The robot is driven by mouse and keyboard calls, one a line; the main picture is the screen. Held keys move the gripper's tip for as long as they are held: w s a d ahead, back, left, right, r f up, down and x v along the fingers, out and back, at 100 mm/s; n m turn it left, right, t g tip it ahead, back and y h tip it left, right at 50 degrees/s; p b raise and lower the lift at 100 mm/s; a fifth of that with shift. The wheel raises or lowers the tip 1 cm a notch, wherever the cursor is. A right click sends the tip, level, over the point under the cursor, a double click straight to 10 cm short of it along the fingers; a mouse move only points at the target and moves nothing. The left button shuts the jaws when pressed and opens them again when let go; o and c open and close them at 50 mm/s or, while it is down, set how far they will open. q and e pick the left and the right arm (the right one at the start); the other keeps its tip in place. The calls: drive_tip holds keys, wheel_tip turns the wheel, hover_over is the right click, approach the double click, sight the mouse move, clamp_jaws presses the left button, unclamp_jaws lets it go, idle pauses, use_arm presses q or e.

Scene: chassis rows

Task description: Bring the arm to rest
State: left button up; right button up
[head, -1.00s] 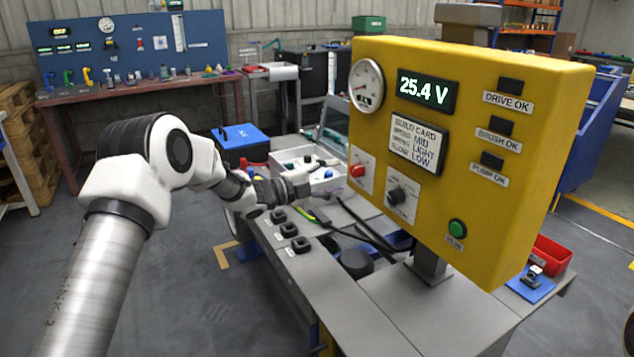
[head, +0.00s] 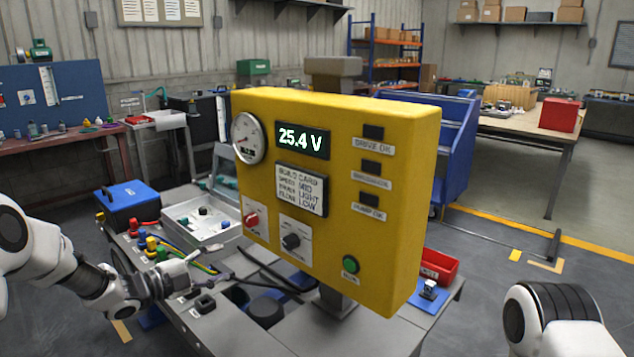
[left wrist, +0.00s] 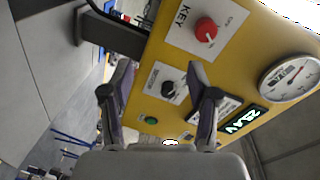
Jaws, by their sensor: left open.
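My left gripper (head: 190,268) is beside the left edge of the yellow panel (head: 400,210), low over the grey bench, and holds nothing. In the left wrist view my open left gripper (left wrist: 160,70) faces the panel, with the black dial (left wrist: 168,90) showing between its fingers. A gap to the panel seems to remain, but its size is hard to tell. The panel carries a red key switch (head: 252,219), a green button (head: 351,264), a round gauge (head: 248,138) and a display (head: 303,141) reading 25.4 V. My right arm shows at the lower right; its gripper is out of view.
Black switches (head: 203,305), cables and a pale tray (head: 200,222) lie near the left gripper. A blue case (head: 128,203) stands behind. A red bin (head: 438,265) is right of the panel. Floor right of the bench is open.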

use_arm(q)
drive_tip(key=s+d+f+n+g+y+p, duration=0.25)
drive_tip(key=s+d+f+n, duration=0.2)
drive_tip(key=s+f, duration=0.5)
drive_tip(key=s+d+f+n+g+y+p, duration=0.25)
drive_tip(key=s+d+f+n, duration=0.2)
drive_tip(key=s+f, duration=0.5)
drive_tip(key=s+a+f+n+g+y, duration=0.1)
drive_tip(key=s+n, duration=0.3)
drive_tip(key=s, duration=0.4)
drive_tip(key=s+a+f+n+g+y+p, duration=0.1)
drive_tip(key=s+a+f+n+g+y, duration=0.1)
drive_tip(key=s, duration=0.7)
drive_tip(key=s+a+f+n+g+y+p, duration=0.1)
drive_tip(key=s+a+n+g+y, duration=0.2)
drive_tip(key=s+n, duration=0.4)
drive_tip(key=shift+s+f+n+g, duration=0.4)
drive_tip(key=shift+s+g, duration=0.4)
drive_tip(key=shift+s, duration=0.35)
use_arm(e)
wheel_tip(320, 180, up, 9)
